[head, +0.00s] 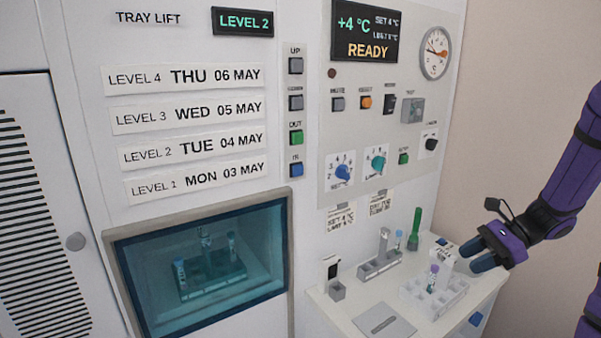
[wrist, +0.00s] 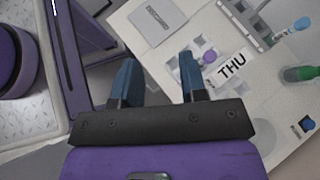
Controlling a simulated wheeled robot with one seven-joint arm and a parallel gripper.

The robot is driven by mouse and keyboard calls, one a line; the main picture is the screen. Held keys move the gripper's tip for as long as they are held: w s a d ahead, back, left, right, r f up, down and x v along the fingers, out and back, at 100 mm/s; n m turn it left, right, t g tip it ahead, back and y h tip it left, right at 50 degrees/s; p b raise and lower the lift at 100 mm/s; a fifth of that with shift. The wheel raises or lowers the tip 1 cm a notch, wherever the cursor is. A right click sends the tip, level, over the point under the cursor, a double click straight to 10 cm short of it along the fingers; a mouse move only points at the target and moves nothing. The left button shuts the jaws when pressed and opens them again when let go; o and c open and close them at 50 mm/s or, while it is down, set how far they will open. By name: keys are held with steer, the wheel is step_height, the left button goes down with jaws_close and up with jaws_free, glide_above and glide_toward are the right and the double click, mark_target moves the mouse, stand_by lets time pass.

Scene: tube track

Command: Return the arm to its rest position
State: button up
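My arm (head: 578,165) reaches in from the right side of the head view. My gripper (head: 490,255) hangs over the right end of the small white counter. In the wrist view my gripper (wrist: 158,75) has its two blue fingers spread apart with nothing held between them. Just beyond the fingers is a white rack (head: 418,293) holding a tube with a purple cap (head: 434,269); that tube also shows in the wrist view (wrist: 208,56). A card reading THU (wrist: 232,68) is beside that tube.
A grey rack (head: 378,266), a blue-capped tube (head: 398,236) and a green tube (head: 414,228) stand behind the white rack. A flat grey plate (head: 384,321) lies at the counter front. The lift window (head: 285,250) shows a tray of tubes. Wall space right of the counter is clear.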

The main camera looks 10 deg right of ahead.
steer(key=s+a+r+n+g+h, duration=0.2)
steer(key=s+a+r+n+h, duration=0.3)
steer(key=a+r+n, duration=0.5)
steer(key=s+a+r+n+t+h, duration=0.4)
steer(key=s+a+r+n, duration=0.3)
steer(key=s+r+n, duration=0.2)
steer(key=shift+s+a+r+n+t+h, duration=0.35)
steer(key=shift+s+r+h, duration=0.5)
steer(key=shift+s, duration=0.55)
